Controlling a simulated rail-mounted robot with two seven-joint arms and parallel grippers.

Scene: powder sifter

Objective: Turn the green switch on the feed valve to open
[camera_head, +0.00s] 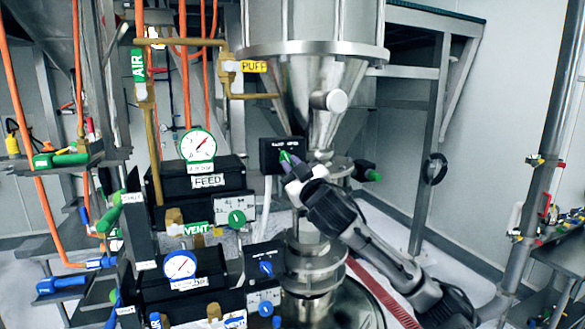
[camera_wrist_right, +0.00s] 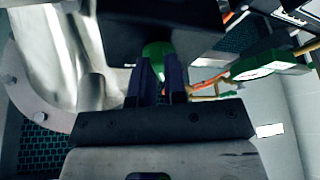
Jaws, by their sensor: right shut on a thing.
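A black valve box (camera_head: 270,152) with a small white label sits in front of the steel cone; the label is too small to read surely. A green switch (camera_head: 286,157) on its face shows between my right gripper's fingertips (camera_head: 291,168). In the right wrist view, my right gripper (camera_wrist_right: 158,75) is shut on the green switch (camera_wrist_right: 157,48), with one finger on each side. The fingers hide part of the switch, and I cannot tell its exact angle. My left gripper is not in view.
The steel hopper (camera_head: 305,25) stands above. A green gauge (camera_head: 197,145) over a box labelled FEED (camera_head: 207,181) is at the left. Below are a green knob (camera_head: 237,218) and a blue gauge (camera_head: 180,265). A brass pipe (camera_head: 250,95) runs near the box.

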